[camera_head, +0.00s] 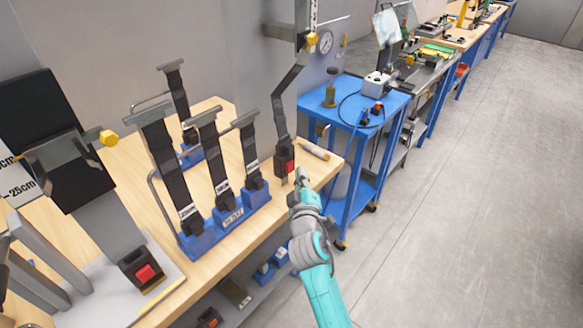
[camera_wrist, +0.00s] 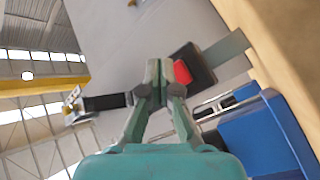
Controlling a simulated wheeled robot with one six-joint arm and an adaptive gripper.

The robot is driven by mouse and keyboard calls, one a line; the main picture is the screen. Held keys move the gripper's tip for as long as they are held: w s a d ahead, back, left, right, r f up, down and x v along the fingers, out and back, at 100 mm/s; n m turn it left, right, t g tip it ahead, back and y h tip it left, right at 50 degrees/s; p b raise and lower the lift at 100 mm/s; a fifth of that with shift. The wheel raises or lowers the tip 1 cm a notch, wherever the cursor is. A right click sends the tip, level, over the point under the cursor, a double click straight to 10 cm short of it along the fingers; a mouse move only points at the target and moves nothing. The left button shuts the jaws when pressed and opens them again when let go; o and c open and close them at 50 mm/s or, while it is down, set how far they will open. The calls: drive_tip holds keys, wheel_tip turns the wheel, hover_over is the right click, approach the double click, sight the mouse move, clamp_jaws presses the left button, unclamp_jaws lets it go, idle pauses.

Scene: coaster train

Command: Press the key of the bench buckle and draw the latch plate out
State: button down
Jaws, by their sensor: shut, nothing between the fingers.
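The bench buckle (camera_head: 284,162) is a black block with a red key, standing near the right end of the wooden bench. In the wrist view the buckle (camera_wrist: 199,63) is just right of the fingertips, its red key (camera_wrist: 182,72) beside them; I cannot tell whether they touch. A dark strap (camera_head: 281,118) runs up from the buckle to a bracket on a post. The strap (camera_wrist: 105,102) also shows left of my fingers. The latch plate is too small or hidden to make out. My gripper (camera_head: 297,178) is shut and empty, in front of the buckle; it fills the middle of the wrist view (camera_wrist: 158,72).
A blue rack (camera_head: 232,216) holding several straps stands on the bench (camera_head: 160,215) left of the buckle. A second buckle with a red key (camera_head: 145,272) is at front left. A cylinder (camera_head: 314,150) lies right of the buckle. A blue cart (camera_head: 345,122) stands beyond; floor at right is clear.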

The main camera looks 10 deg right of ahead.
drive_tip(key=shift+w, duration=0.1)
drive_tip(key=shift+w+a, duration=0.25)
drive_tip(key=shift+w+a, duration=0.3)
drive_tip(key=shift+w, duration=0.1)
idle(0.9)
drive_tip(key=shift+s, duration=0.1)
drive_tip(key=shift+s+d, duration=0.55)
drive_tip(key=shift+s, duration=0.1)
drive_tip(key=shift+s, duration=0.1)
drive_tip(key=s+d, duration=0.1)
drive_tip(key=s, duration=0.1)
drive_tip(key=s+d, duration=0.2)
idle(0.7)
idle(0.6)
